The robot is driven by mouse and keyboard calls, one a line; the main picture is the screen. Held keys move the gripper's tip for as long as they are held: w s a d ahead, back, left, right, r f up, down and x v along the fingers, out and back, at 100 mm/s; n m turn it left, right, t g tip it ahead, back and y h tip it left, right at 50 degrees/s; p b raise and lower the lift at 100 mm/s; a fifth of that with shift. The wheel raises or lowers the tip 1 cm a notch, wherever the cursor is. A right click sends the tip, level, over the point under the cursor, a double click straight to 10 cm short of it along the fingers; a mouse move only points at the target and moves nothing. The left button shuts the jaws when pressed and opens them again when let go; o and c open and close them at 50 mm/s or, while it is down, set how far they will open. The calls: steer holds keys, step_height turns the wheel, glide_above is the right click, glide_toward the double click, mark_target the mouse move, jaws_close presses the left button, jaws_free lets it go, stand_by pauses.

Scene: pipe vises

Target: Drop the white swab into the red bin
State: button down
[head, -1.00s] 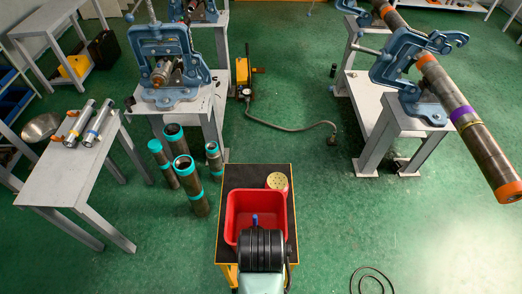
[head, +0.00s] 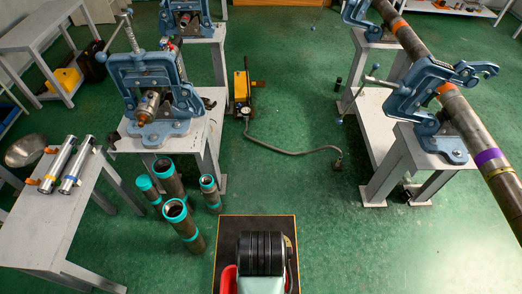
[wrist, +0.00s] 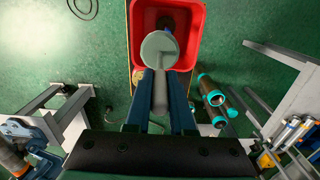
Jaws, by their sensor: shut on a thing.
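In the wrist view my gripper (wrist: 160,84) is shut on the white swab (wrist: 159,48). Its round, pale grey-green looking head sticks out past the two blue fingers, and its handle lies between them. The swab's head appears over the red bin (wrist: 197,25) in the wrist view; its height above the bin is hard to tell. A dark round patch shows inside the bin beyond the head. In the head view only a sliver of the red bin (head: 228,283) shows, at the bottom edge. My arm covers the rest, along with the gripper and swab.
The bin stands on a dark-topped cart (head: 229,228). Teal-ended pipes (head: 182,225) stand on the floor to its left, near a grey table (head: 45,235). Vise benches stand at left (head: 150,95) and right (head: 430,100). A hose (head: 290,149) lies on the floor ahead.

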steer(key=shift+s+f, duration=0.2)
steer(key=shift+f, duration=2.5)
